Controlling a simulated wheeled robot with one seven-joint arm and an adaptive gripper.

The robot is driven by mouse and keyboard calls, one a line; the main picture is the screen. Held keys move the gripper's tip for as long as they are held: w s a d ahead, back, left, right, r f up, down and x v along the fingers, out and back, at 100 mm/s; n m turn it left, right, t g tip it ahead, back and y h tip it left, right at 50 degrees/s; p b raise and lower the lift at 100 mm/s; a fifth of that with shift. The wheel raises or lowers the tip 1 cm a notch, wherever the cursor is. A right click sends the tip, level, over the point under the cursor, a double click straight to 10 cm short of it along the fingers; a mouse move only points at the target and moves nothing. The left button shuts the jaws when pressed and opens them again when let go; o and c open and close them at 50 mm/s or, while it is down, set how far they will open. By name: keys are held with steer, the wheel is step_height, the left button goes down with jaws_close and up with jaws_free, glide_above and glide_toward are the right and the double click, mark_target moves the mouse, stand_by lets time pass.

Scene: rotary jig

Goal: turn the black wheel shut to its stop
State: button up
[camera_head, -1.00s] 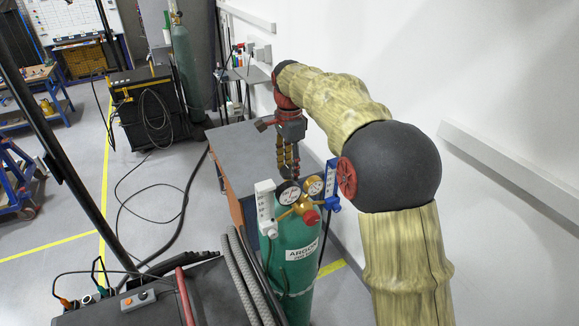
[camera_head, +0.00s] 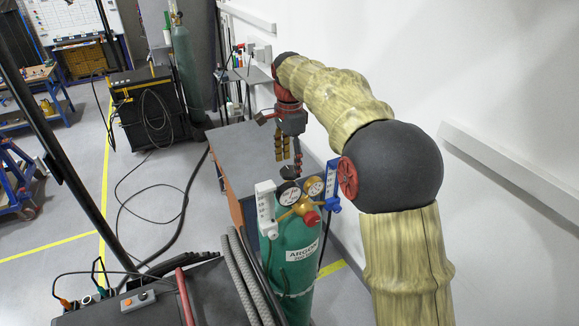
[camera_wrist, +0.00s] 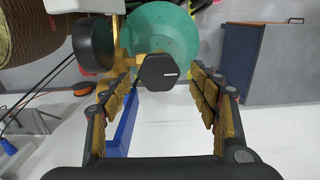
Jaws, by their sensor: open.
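The black wheel (camera_head: 289,173) is on top of the green argon cylinder (camera_head: 292,248), just behind the gauges. In the wrist view it is a black, many-sided knob (camera_wrist: 158,72) with a small white mark, in front of the round green cylinder top (camera_wrist: 165,30). My gripper (camera_head: 290,162) hangs over the wheel, fingers pointing down. In the wrist view my gripper (camera_wrist: 163,90) is open, with a finger on each side of the knob and clear gaps to it. The fingers do not touch it there. Its height above the wheel is hard to judge.
A black round gauge body (camera_wrist: 95,45) is close by the left finger in the wrist view. A grey-topped cabinet (camera_head: 242,150) stands behind; the wall is at right.

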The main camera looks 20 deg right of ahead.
mark_target(290, 171)
step_height(290, 171, up, 10)
stand_by(0.4)
steer(key=shift+s, duration=0.1)
steer(key=s+r+n+t, duration=0.25)
steer(key=s+n, duration=0.55)
steer(key=s, duration=1.2)
steer(key=s+f+n+t, duration=0.3)
steer(key=s+f+n, duration=0.5)
steer(key=s+f, duration=0.6)
step_height(290, 171, down, 32)
steer(key=s+b, duration=0.2)
steer(key=b, duration=3.1)
steer(key=shift+s+f+b, duration=0.15)
steer(key=shift+b, duration=0.25)
steer(key=shift+a, duration=0.1)
